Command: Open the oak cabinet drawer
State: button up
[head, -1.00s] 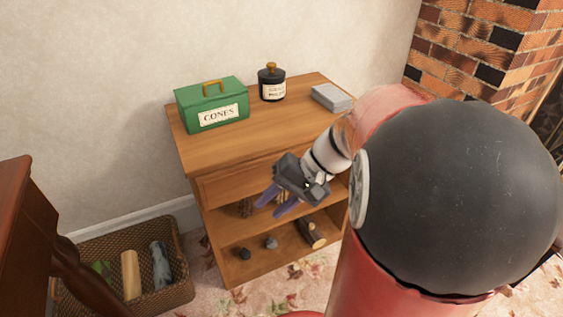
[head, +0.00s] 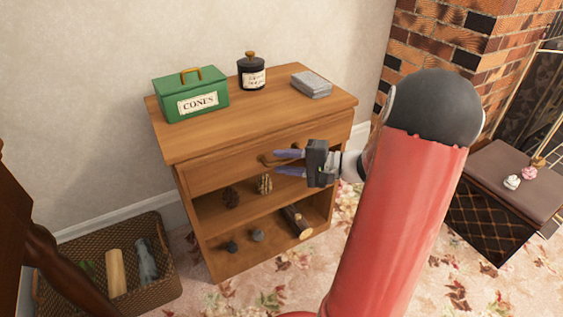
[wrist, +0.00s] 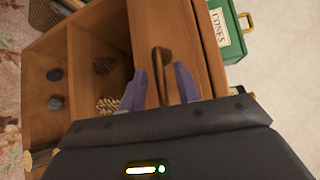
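The oak cabinet (head: 240,130) stands against the wall with its drawer (head: 225,172) under the top; the drawer front looks closed. Its brass handle (head: 267,160) sticks out from the middle of the drawer front. My gripper (head: 281,162) is in front of the drawer, its two purple fingers pointing left toward the handle. In the wrist view the fingers (wrist: 163,86) are spread apart. The handle (wrist: 162,62) lies between and slightly beyond their tips there. I cannot see contact between the fingers and the handle.
On the cabinet top are a green CONES box (head: 190,95), a dark jar (head: 251,74) and a grey stack (head: 311,85). Pine cones, stones and a log (head: 298,222) sit on the open shelves. A wicker basket (head: 160,297) stands left, a dark padded box (head: 500,200) right.

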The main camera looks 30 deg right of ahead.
jog(key=shift+w+a+f, duration=0.1)
jog(key=shift+w+a, duration=0.3)
jog(key=shift+a, duration=0.05)
grip_shut()
